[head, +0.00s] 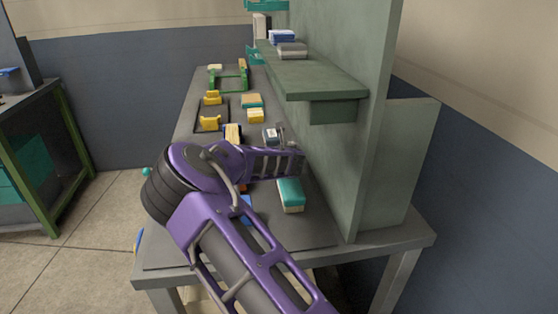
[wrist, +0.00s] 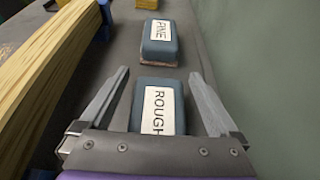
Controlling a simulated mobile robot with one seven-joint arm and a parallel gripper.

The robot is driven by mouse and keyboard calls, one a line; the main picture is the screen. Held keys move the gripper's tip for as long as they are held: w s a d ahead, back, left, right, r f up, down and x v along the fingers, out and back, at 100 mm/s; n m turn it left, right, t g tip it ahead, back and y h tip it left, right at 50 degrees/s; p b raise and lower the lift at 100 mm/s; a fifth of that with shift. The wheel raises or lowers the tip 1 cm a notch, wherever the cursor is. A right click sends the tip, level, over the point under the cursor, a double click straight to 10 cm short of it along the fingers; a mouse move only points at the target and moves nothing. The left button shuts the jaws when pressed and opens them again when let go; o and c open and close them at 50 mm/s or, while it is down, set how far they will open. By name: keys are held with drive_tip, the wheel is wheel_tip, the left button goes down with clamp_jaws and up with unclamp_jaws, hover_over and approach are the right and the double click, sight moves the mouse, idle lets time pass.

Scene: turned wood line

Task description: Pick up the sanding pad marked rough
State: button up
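The sanding pad marked ROUGH (wrist: 158,100) is a blue-grey block with a white label, lying on the dark bench mat in the wrist view. My gripper (wrist: 160,74) is open, with one finger on each side of this pad and narrow gaps between. The pad's near end is hidden behind my gripper's body. A similar pad marked FINE (wrist: 159,42) lies just beyond it, on a brownish base. In the head view my purple arm hides much of the bench around my gripper. A labelled pad (head: 270,136) shows there beyond the arm, its word unreadable.
Striped wood pieces (wrist: 42,75) lie left of the pads. A green upright panel with a shelf (head: 315,82) bounds the bench's right side. A teal-and-cream block (head: 291,195) lies nearer. Yellow blocks and a green frame (head: 230,83) stand farther back.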

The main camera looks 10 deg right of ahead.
drive_tip(key=c, duration=1.3)
